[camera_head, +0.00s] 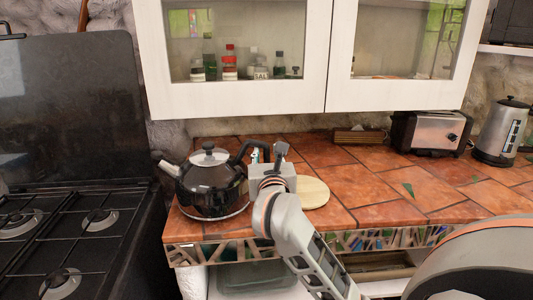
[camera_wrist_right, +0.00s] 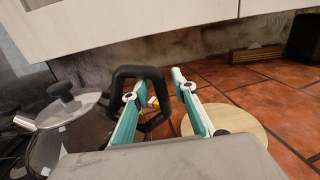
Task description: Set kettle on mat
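The kettle (camera_head: 210,190) is dark and glossy with a silver lid and pale spout, standing upright at the counter's left end. A thin pale rim shows under it. Its black loop handle (camera_wrist_right: 138,74) faces right. A round pale wooden mat (camera_head: 314,193) lies flat just right of the kettle, partly hidden by my right gripper; it also shows in the right wrist view (camera_wrist_right: 238,122). My right gripper (camera_wrist_right: 158,92) is open at the handle, with the handle's outer bar between its green-sided fingers and a gap at the right finger. My left gripper is not in view.
A black stove (camera_head: 70,235) adjoins the counter on the left. A toaster (camera_head: 430,132) and a steel electric kettle (camera_head: 500,132) stand at the back right. White cabinets (camera_head: 240,98) hang above. The tiled counter right of the mat is clear.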

